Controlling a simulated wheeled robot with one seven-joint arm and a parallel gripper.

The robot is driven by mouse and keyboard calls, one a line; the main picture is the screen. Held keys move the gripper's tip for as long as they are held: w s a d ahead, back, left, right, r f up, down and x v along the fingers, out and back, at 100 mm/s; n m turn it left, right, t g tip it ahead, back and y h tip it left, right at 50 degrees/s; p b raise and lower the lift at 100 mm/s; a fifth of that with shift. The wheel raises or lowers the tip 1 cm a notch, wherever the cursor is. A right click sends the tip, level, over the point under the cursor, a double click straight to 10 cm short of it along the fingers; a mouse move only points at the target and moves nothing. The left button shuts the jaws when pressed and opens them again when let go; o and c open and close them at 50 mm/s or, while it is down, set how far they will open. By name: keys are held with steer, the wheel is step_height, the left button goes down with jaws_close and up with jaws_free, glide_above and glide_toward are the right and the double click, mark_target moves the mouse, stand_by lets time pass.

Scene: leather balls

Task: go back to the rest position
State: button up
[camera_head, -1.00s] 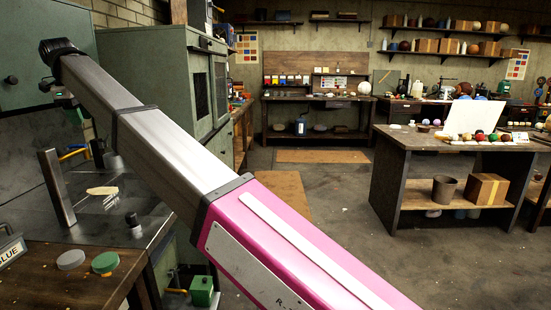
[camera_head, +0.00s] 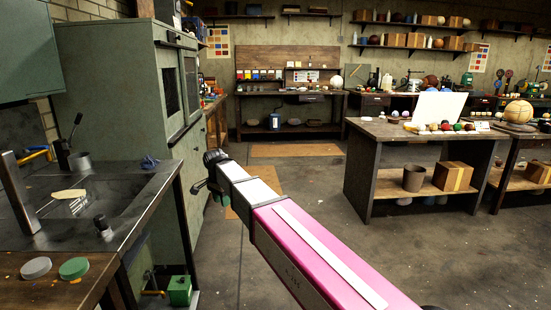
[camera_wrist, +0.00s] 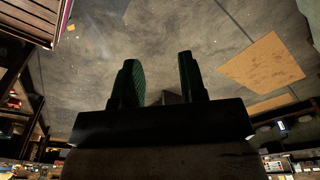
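My arm, with its pink and silver links, reaches from the bottom right of the head view to the aisle beside the sink bench. My gripper (camera_wrist: 160,80) shows in the wrist view as two dark green fingers standing apart with floor seen between them. I see nothing held. The gripper hangs over open grey floor, clear of the bench.
A sink bench (camera_head: 110,205) and green cabinet (camera_head: 115,95) stand on the left. A worktable (camera_head: 400,128) with balls and a white board (camera_head: 438,106) stands on the right, a bucket (camera_head: 413,178) and box (camera_head: 452,177) on its shelf. The floor between (camera_head: 300,195) is free.

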steer(key=s+d+f+n, duration=0.2)
steer(key=d+f, duration=0.4)
steer(key=d, duration=0.5)
steer(key=s+d+f+n, duration=0.1)
steer(key=s+d+f, duration=0.1)
steer(key=d+f, duration=0.7)
steer(key=s+d+f+n, duration=0.1)
steer(key=s+d+f, duration=0.1)
steer(key=d, duration=0.4)
steer(key=s+d+f+n, duration=0.2)
steer(key=s+d, duration=0.3)
steer(key=d, duration=0.2)
steer(key=s+d+f+n+g, duration=0.1)
steer(key=s+d+f, duration=0.2)
steer(key=d, duration=0.4)
steer(key=shift+s+n+y, duration=0.3)
steer(key=shift+s+n, duration=0.1)
steer(key=shift+s, duration=0.2)
steer(key=shift+d, duration=0.1)
